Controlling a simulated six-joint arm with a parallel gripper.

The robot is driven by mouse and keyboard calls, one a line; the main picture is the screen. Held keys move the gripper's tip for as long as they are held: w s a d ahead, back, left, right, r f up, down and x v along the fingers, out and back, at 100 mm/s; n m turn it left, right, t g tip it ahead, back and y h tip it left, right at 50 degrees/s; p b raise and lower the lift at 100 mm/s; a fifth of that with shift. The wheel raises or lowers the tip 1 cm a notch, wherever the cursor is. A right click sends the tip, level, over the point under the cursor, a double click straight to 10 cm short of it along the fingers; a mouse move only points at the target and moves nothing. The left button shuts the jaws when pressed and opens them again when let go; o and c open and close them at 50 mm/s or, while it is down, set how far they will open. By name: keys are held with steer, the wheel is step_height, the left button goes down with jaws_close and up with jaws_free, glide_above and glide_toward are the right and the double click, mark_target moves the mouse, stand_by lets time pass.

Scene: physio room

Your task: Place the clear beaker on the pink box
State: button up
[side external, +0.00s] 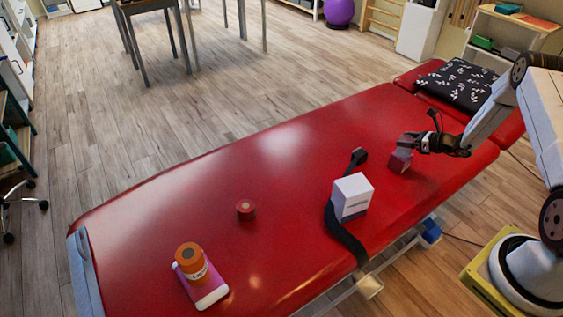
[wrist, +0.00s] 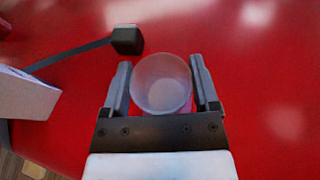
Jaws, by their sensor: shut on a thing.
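The clear beaker (wrist: 162,84) is between the two fingers of my gripper (wrist: 163,88) in the wrist view, its open rim facing the camera. In the side view my gripper (side external: 405,143) is shut on the beaker (side external: 400,162) over the right part of the red couch. I cannot tell whether its base touches the couch. The pink box (side external: 210,296) lies flat at the couch's near left end. An orange bottle (side external: 191,261) with a white label appears to stand on its far part, leaving the near part bare.
A white box (side external: 351,198) stands on the red couch (side external: 290,170) between my gripper and the pink box. A black strap (side external: 342,236) runs beside it, with a dark end block (wrist: 127,40). A small red roll (side external: 245,209) lies farther left. A patterned pillow (side external: 455,84) is behind.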

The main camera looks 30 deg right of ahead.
steer(key=shift+f, duration=0.1)
steer(key=o, duration=1.1)
steer(key=shift+o, duration=0.2)
steer(key=shift+s+r, duration=0.15)
steer(key=shift+r, duration=0.05)
steer(key=v, duration=1.1)
steer(key=shift+s, duration=0.35)
steer(key=shift+d, duration=0.1)
